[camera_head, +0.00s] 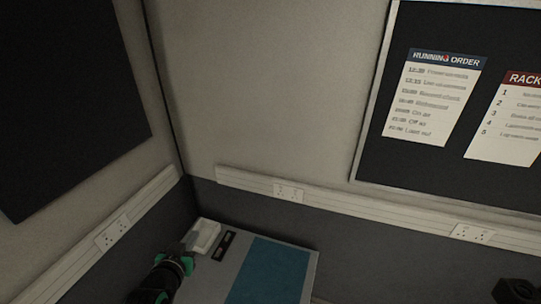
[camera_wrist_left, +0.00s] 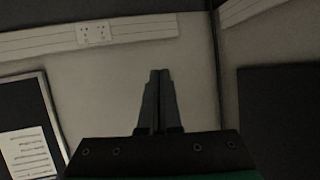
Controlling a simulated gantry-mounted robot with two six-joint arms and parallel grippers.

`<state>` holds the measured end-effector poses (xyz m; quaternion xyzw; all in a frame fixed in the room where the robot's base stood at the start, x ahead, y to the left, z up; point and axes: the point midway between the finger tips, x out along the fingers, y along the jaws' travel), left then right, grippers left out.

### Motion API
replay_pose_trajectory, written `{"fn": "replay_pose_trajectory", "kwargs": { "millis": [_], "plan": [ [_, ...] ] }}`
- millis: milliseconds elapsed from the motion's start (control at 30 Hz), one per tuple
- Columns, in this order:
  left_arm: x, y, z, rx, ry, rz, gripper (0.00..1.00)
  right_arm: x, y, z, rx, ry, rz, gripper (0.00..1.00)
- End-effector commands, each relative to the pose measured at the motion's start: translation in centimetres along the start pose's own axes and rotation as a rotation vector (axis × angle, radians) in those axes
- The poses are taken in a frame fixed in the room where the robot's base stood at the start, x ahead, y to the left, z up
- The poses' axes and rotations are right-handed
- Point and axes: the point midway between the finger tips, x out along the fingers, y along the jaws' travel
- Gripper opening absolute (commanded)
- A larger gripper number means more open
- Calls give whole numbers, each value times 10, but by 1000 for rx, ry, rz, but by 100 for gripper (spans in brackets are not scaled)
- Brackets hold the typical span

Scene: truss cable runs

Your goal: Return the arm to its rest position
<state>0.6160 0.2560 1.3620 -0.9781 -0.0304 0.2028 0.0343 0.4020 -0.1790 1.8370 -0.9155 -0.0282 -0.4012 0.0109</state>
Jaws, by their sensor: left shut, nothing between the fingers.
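My left gripper (camera_head: 189,240) shows at the lower left of the head view, black with green parts, at the near left side of a grey worktop (camera_head: 205,277). In the left wrist view its two dark fingers (camera_wrist_left: 159,75) are together with nothing between them. Past the fingers, that view shows only wall, trunking and boards. My right gripper is in neither view.
A small white tray (camera_head: 204,235) sits at the worktop's back left corner, close to my left gripper. A dark slotted piece (camera_head: 223,245) and a blue mat (camera_head: 270,271) lie beside it. Wall trunking with sockets (camera_head: 288,192) runs behind. A black object (camera_head: 515,291) is at lower right.

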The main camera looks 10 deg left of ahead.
Motion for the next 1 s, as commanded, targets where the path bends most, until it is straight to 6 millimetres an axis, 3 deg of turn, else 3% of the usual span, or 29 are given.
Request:
{"fn": "replay_pose_trajectory", "kwargs": {
  "millis": [33,167,200,267,300,433,500,600,700,800,1000],
  "plan": [
    [-12,7,-45,5,93,9,0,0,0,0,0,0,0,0],
    [-60,24,-149,6,330,29,0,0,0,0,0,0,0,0],
    [-80,28,-179,3,405,35,0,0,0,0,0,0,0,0],
    [-113,34,-221,-2,518,45,0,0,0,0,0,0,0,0],
    [-138,37,-247,-7,595,51,0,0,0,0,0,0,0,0],
    [-230,42,-315,-30,850,71,0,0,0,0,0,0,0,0],
    [-281,41,-338,-46,977,78,0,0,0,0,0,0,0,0],
    [-341,35,-354,-65,1122,78,0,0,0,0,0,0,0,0],
    [-378,30,-355,-82,1209,81,0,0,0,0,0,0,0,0],
    [-393,29,-354,-94,1244,86,0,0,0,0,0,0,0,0],
    [-391,29,-354,-104,1238,94,0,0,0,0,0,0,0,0]
  ]
}}
